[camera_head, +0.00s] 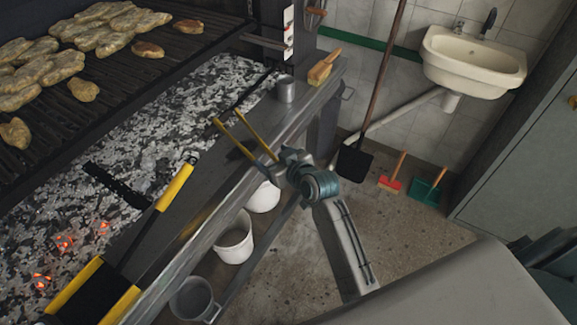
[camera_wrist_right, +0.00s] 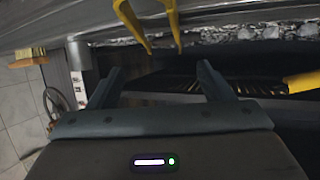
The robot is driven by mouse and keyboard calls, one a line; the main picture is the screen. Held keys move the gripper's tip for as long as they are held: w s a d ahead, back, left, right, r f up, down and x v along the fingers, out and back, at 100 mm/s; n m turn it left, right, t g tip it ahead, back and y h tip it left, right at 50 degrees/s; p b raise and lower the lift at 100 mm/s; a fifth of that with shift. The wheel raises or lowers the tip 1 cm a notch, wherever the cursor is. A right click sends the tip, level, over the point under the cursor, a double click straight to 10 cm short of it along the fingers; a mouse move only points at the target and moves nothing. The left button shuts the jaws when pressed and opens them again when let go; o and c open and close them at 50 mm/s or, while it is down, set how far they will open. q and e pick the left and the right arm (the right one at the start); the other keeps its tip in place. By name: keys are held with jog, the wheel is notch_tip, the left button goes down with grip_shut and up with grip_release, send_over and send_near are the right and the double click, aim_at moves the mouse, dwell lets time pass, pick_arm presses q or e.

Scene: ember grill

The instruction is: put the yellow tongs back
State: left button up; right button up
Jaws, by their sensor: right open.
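The yellow tongs (camera_head: 245,133) show as two thin yellow arms over the metal ledge at the grill's front, spread in a V. My right gripper (camera_head: 270,165) is at their near end in the head view. In the right wrist view the tongs (camera_wrist_right: 131,20) hang into the top of the picture, beyond the fingers. There my right gripper (camera_wrist_right: 160,78) has its two fingers wide apart, with nothing seen between them. Whether a finger touches the tongs cannot be told. My left gripper is in neither view.
A black tool with a yellow handle (camera_head: 175,187) and a yellow-edged black item (camera_head: 62,287) lie along the coals. A metal cup (camera_head: 285,91) and a wooden brush (camera_head: 324,67) stand on the ledge. White buckets (camera_head: 234,243) are below.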

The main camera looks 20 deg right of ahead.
jog(key=b+v, duration=0.1)
jog(key=v, duration=0.9)
jog(key=shift+s, duration=0.2)
jog(key=shift+d, duration=0.1)
jog(key=s+d+f+m+g+h, duration=0.1)
jog(key=s+d+f+g, duration=0.15)
jog(key=f, duration=1.05)
jog(key=s+d+f+m+g+h, duration=0.1)
jog(key=s+f+g, duration=0.15)
jog(key=f, duration=1.05)
jog(key=s+d+f+m+g+h, duration=0.1)
jog(key=s+d+f, duration=0.15)
jog(key=f, duration=1.05)
jog(key=s+d+f+g, duration=0.1)
jog(key=s+f+g, duration=0.1)
jog(key=s+f, duration=0.5)
jog(key=s+d+f+g+h, duration=0.1)
jog(key=s+f, duration=0.6)
jog(key=s, duration=0.9)
jog(key=s+d+f+g, duration=0.3)
jog(key=s+f, duration=0.5)
jog(key=s, duration=0.4)
jog(key=shift+s, duration=0.35)
jog(key=shift+f, duration=0.1)
